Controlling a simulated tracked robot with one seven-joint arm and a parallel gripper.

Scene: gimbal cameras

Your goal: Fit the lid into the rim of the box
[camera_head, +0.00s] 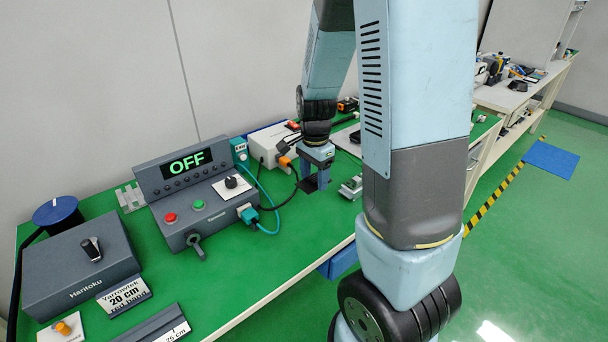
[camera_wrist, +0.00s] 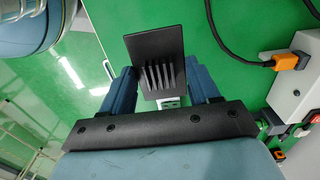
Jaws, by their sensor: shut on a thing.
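The lid appears to be a black rectangular plate with several raised ribs, seen in the wrist view (camera_wrist: 150,48). My gripper (camera_wrist: 164,78) is shut on it, with a blue finger at each side. In the head view my gripper (camera_head: 316,177) hangs over the green bench with the dark lid (camera_head: 308,186) at its fingertips. A small grey metallic block (camera_head: 351,187) sits on the bench just right of the gripper; it may be the box, but I cannot make out a rim. A small pale slotted part shows behind the lid in the wrist view.
A console (camera_head: 205,192) reading OFF stands left of my gripper, with teal and black cables beside it. A white unit (camera_head: 272,143) with an orange plug (camera_head: 285,161) is behind. A grey Haritoku box (camera_head: 82,265) is at far left. Bare green bench lies in front.

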